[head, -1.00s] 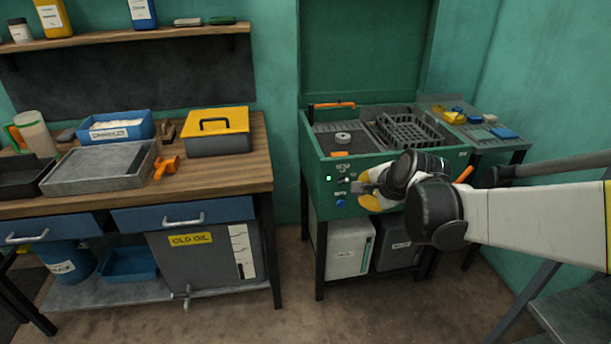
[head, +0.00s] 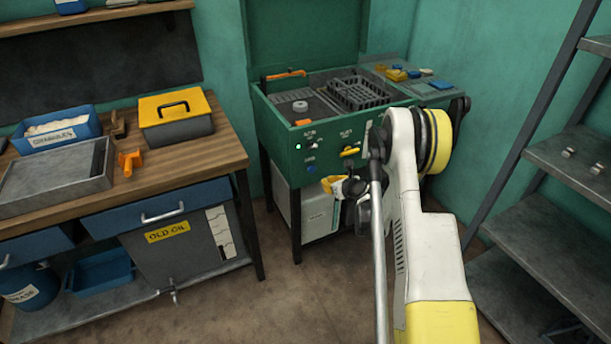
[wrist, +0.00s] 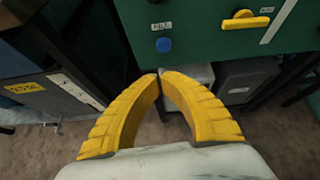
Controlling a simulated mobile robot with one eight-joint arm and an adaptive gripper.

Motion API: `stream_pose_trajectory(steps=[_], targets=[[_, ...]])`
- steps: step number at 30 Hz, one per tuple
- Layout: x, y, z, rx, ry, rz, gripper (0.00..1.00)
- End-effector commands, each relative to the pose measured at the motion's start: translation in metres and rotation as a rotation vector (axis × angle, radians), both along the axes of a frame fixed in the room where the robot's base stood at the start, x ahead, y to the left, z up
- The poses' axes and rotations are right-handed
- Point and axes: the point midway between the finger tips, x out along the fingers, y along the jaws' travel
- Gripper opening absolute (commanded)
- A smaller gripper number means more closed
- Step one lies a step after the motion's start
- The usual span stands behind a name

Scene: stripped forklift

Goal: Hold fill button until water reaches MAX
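The green washing machine (head: 275,140) has a front panel with a green light, knobs and a round blue button (head: 311,169). The blue button also shows in the wrist view (wrist: 164,45), under a small label too blurred to read. A yellow handle (head: 350,151) sits right of it. My gripper (head: 329,184) is just below and right of the blue button. In the wrist view its yellow fingers (wrist: 160,74) meet at the tips with nothing between, apart from the button. A white tank (head: 318,215) with a teal strip stands underneath; its marks are unreadable.
A workbench (head: 195,155) with a yellow-lidded box (head: 175,132) stands left. Below it is a grey OLD OIL tank (head: 180,252). Metal shelving (head: 560,160) stands right. Bare floor lies in front of the machine.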

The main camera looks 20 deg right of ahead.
Motion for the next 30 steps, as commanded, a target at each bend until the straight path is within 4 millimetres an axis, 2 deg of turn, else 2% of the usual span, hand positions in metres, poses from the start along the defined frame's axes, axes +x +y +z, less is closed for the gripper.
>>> stream_pose_trajectory(steps=[4,17,23,30], targets=[[-0.001,-0.006,-0.010,0.044,-0.007,-0.031,0.00],[0.003,-0.005,-0.014,0.046,-0.006,-0.032,0.00],[0.028,-0.004,-0.031,0.047,-0.006,-0.031,0.00],[0.074,-0.002,-0.058,0.046,-0.006,-0.031,0.00]])
